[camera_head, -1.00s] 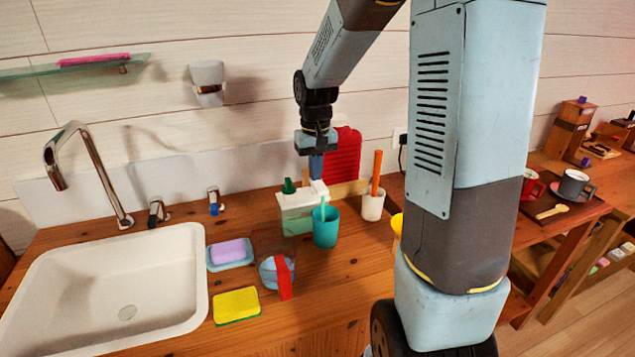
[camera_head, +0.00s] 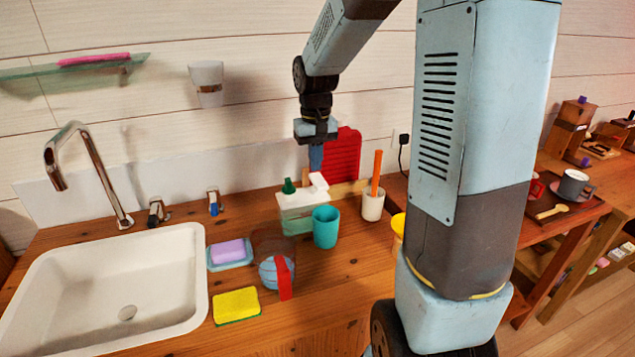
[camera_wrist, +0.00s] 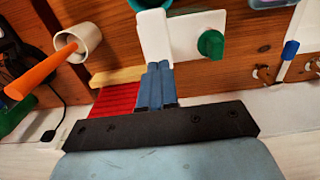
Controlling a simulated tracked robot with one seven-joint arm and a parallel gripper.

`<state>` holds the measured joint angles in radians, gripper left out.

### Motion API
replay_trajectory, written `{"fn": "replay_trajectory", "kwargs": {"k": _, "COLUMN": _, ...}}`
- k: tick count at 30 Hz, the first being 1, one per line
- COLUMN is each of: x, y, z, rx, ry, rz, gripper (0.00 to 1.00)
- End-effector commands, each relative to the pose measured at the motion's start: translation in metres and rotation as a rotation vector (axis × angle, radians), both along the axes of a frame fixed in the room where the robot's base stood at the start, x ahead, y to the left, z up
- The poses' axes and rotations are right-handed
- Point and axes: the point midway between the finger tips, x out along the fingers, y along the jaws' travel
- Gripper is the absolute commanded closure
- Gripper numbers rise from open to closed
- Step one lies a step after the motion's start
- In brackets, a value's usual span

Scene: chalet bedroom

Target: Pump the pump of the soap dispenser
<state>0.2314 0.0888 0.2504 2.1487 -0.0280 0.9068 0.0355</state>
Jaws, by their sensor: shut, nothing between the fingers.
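The soap dispenser (camera_head: 298,222) is a box with a white top and a see-through greenish body, standing on the wooden counter. A green knob (camera_head: 288,186) and a white pump head (camera_head: 318,181) stick up from its top. In the wrist view the white pump head (camera_wrist: 154,38) lies just beyond my fingertips, beside the green knob (camera_wrist: 210,44). My gripper (camera_head: 316,168) is shut and empty, pointing down just above the pump head. I cannot tell whether the fingertips touch it. A turquoise cup (camera_head: 326,228) stands right in front of the dispenser.
A white cup (camera_head: 372,206) with an orange stick stands to the right. A red ribbed board (camera_head: 345,155) leans behind.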

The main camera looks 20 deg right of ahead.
Motion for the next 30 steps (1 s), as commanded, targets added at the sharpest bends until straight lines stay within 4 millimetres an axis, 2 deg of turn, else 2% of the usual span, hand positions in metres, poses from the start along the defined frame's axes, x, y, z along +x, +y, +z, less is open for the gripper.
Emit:
{"fn": "replay_trajectory", "kwargs": {"k": 13, "x": 0.000, "y": 0.000, "z": 0.002, "rx": 0.000, "ry": 0.000, "rz": 0.000, "gripper": 1.00}}
{"fn": "replay_trajectory", "kwargs": {"k": 30, "x": 0.000, "y": 0.000, "z": 0.045, "rx": 0.000, "ry": -0.001, "rz": 0.000, "gripper": 1.00}}
